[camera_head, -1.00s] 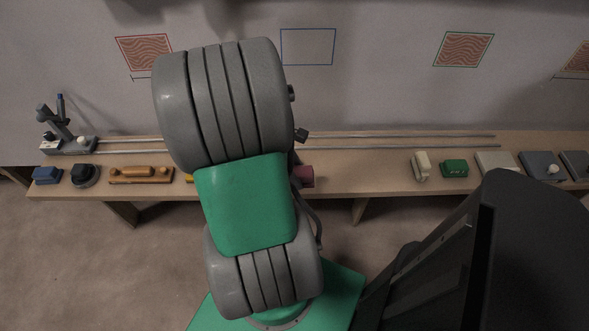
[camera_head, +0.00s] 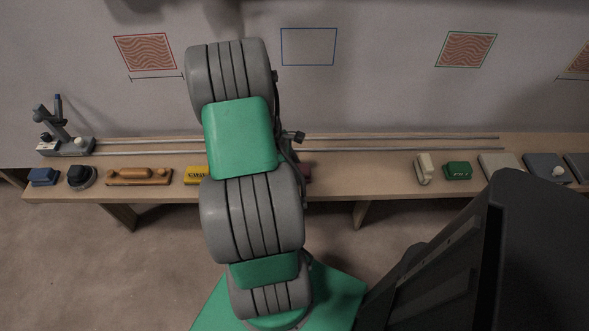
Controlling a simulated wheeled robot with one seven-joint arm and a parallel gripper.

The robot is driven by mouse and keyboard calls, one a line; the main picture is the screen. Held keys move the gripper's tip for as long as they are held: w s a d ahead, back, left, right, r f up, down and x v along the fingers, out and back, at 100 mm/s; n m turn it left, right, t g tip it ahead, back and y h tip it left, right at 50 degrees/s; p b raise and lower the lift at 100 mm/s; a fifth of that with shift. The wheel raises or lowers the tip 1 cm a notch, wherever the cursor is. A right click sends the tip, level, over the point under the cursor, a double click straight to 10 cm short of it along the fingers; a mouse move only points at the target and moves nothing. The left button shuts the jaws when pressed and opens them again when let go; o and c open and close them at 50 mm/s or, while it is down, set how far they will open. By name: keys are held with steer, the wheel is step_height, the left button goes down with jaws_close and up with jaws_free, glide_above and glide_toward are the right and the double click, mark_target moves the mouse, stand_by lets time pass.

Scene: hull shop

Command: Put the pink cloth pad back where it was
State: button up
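A small dull-pink thing (camera_head: 307,172) shows on the bench just right of my arm in the head view. It may be the pink cloth pad, but my arm covers part of it and I cannot tell for sure. My grey and green arm stands up the middle of the view, in front of the bench. My gripper's fingers are not visible, so I cannot see whether they hold anything.
The long wooden bench (camera_head: 350,180) carries two rails (camera_head: 400,140). Left are a blue block (camera_head: 43,176), a black item (camera_head: 81,177), an orange-brown tool (camera_head: 140,176) and a yellow block (camera_head: 196,176). Right are a cream item (camera_head: 424,168) and a green block (camera_head: 457,171). An empty blue outline (camera_head: 308,65) marks the wall.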

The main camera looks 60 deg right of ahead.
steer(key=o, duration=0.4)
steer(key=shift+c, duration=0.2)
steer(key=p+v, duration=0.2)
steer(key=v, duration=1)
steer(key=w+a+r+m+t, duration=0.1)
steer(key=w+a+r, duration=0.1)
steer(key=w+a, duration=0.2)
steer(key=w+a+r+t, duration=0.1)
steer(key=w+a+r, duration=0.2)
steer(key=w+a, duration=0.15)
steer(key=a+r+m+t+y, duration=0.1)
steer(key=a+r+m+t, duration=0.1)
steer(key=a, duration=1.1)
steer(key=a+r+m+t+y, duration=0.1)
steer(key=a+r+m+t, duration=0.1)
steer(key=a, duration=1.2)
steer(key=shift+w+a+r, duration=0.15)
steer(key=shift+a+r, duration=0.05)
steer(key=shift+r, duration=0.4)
